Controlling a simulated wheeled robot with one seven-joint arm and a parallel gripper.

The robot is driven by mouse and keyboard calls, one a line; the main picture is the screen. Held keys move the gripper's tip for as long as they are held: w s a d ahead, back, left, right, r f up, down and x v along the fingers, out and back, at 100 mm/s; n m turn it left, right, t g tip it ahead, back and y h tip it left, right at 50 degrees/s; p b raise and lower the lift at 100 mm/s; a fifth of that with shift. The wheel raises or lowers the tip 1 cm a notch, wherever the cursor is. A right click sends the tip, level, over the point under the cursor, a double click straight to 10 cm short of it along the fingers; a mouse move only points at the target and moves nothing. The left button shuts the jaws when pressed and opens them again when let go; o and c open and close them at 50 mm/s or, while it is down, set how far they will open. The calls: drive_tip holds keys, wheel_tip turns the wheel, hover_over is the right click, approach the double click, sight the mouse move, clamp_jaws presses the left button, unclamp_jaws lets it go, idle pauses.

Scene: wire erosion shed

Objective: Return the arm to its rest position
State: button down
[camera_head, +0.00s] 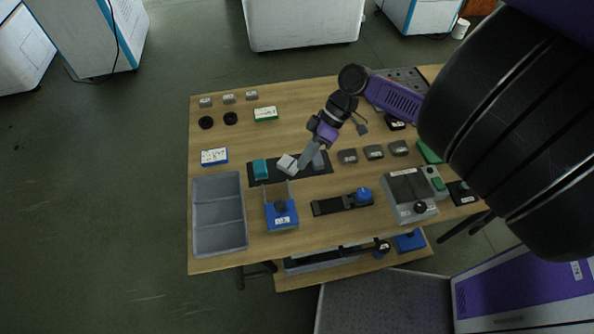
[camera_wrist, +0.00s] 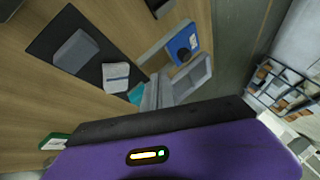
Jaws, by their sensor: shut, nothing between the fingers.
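My arm reaches over the wooden table (camera_head: 225,130) from the right. My gripper (camera_head: 302,166) is shut and points down over a black mat (camera_head: 325,167). Its grey fingers (camera_wrist: 157,92) also show in the wrist view, close together with nothing held between them. A whitish block (camera_head: 287,164) is right beside the fingertips in the head view; whether they touch cannot be told. In the wrist view this block (camera_wrist: 116,78) lies on the black mat (camera_wrist: 52,38), apart from the fingers. A grey block (camera_head: 318,160) is partly hidden behind the gripper.
A teal block (camera_head: 260,169) stands at the mat's left. A grey compartment tray (camera_head: 219,213), a blue fixture (camera_head: 282,215), a black fixture with blue knob (camera_head: 341,203) and a grey machine (camera_head: 410,195) line the front. Several small grey blocks (camera_head: 374,152) lie right. The table's upper middle is mostly clear.

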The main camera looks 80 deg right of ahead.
drive_tip(key=shift+v, duration=1.25)
drive_tip(key=w+d+f+t+h, duration=0.1)
drive_tip(key=w+d+t+h, duration=0.2)
drive_tip(key=w+h, duration=0.3)
drive_tip(key=s+a+r+t, duration=0.2)
drive_tip(key=a+r, duration=0.2)
drive_tip(key=a, duration=0.7)
drive_tip(key=s+a+r+t+b, duration=0.1)
drive_tip(key=s+a+r+t, duration=0.1)
drive_tip(key=a, duration=0.9)
drive_tip(key=s+a+r+t, duration=0.2)
drive_tip(key=s+a+r, duration=0.2)
drive_tip(key=a, duration=0.7)
wheel_tip(320, 180, up, 2)
drive_tip(key=shift+s+a+r+t+y+b, duration=0.1)
drive_tip(key=shift+s+a+t+y+b, duration=0.05)
drive_tip(key=shift+a+t+y+b, duration=0.2)
